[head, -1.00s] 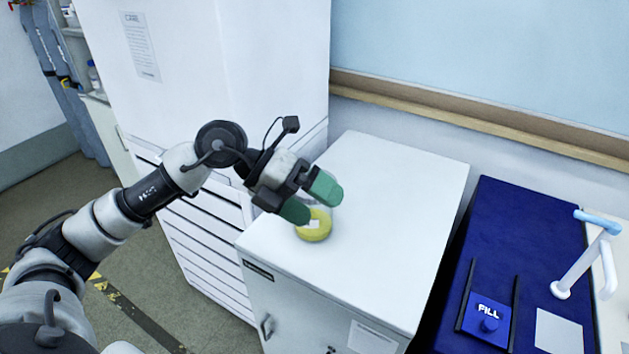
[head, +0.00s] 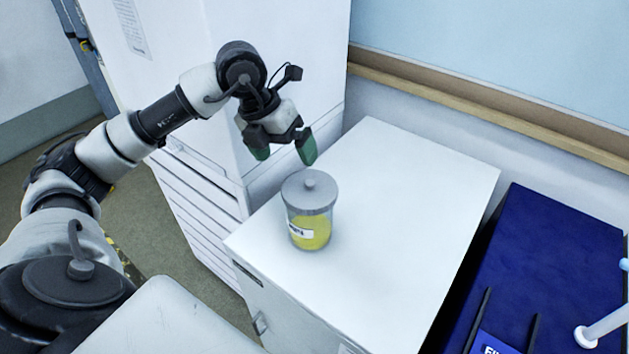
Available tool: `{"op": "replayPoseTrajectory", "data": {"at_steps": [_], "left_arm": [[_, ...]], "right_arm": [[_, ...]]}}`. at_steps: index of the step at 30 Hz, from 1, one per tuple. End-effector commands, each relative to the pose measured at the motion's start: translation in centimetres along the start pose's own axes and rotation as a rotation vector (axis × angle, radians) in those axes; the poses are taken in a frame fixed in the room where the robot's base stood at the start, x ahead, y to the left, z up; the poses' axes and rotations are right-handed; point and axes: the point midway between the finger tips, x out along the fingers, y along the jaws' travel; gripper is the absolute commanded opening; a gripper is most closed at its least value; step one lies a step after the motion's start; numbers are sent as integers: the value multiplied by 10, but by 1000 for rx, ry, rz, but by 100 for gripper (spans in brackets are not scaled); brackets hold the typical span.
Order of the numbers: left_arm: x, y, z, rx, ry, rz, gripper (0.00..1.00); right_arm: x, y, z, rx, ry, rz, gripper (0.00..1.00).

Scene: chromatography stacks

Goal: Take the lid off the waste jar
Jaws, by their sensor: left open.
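The waste jar (head: 311,231) is a clear jar with yellow contents and a white label. It stands upright on the white cabinet top. Its grey lid (head: 309,191), with a small round knob on top, sits on the jar. My left gripper (head: 282,158) has green fingertips and is open and empty. It is above and behind the jar in the picture, apart from the lid. My right gripper is not in view.
The white cabinet top (head: 410,200) is otherwise clear. A tall white unit (head: 200,70) stands behind and to the left. A dark blue surface (head: 550,255) with a FILL sign and a white post (head: 605,325) is at the right.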

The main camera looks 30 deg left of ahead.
Motion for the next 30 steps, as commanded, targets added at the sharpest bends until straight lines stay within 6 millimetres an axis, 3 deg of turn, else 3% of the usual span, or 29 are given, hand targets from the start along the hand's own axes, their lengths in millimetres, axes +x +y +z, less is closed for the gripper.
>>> {"op": "replayPoseTrajectory", "data": {"at_steps": [3,7,18,27,30], "left_arm": [[17,0,0,0,2,-1,100],[26,0,0,0,1,-2,100],[72,3,2,-1,2,-3,100],[78,4,3,1,-2,-2,100],[78,4,3,1,-2,-2,85]], "right_arm": [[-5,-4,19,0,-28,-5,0],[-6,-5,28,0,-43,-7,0],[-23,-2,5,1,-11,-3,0],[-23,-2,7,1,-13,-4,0],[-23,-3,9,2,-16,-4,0]]}}
